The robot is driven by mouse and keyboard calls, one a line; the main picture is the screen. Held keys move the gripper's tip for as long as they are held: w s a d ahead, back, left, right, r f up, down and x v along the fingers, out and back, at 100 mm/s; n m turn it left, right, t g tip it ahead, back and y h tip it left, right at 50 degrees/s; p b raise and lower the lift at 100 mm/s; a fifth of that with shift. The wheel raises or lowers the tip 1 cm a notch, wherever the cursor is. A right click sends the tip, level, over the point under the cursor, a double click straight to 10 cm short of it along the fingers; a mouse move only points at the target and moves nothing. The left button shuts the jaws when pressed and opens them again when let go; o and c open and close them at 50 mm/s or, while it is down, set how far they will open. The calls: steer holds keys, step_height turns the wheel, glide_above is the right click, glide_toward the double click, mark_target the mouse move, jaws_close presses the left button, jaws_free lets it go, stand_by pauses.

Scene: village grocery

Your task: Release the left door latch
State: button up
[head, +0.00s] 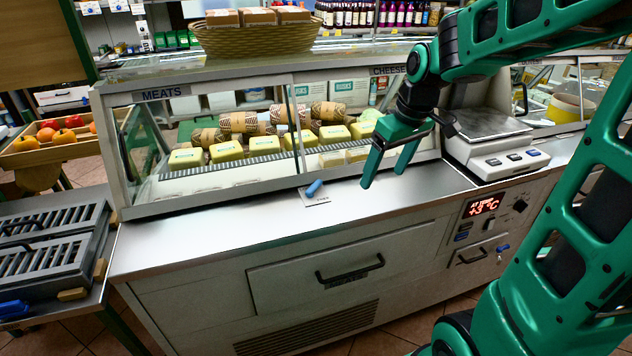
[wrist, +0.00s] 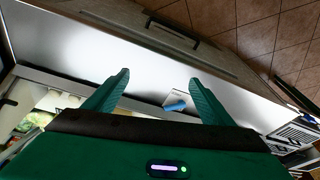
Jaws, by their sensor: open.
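A small blue latch (head: 314,187) sits on a pale plate on the steel counter, at the foot of the display case's sliding glass front. In the wrist view the blue latch (wrist: 175,106) lies between my two fingers, closer to the right one, and beyond them in depth. My green gripper (head: 383,177) is open and empty, pointing down above the counter, to the right of the latch and apart from it. The fingers also show in the wrist view (wrist: 158,78). The glass doors (head: 215,150) look shut. Writing on the plate is too small to read.
A scale (head: 493,150) stands right of my gripper. Yellow packs (head: 226,152) and wrapped rolls lie behind the glass. A basket (head: 258,38) stands on the case top. A drawer handle (head: 350,270) projects from the front. The counter (head: 200,228) left of the latch is clear.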

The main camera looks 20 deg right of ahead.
mark_target(315, 185)
steer(key=w+a+f+n+y, duration=0.15)
steer(key=w+a+n, duration=0.35)
steer(key=w+a, duration=0.5)
steer(key=shift+t+y, duration=0.25)
steer(key=shift+t, duration=0.15)
steer(key=x, duration=0.3)
steer(key=w+d+x, duration=0.1)
steer(key=x, duration=0.3)
steer(key=w+x, duration=0.1)
steer(key=x, duration=0.2)
steer(key=shift+w+d, duration=0.1)
steer(key=shift+d, duration=0.05)
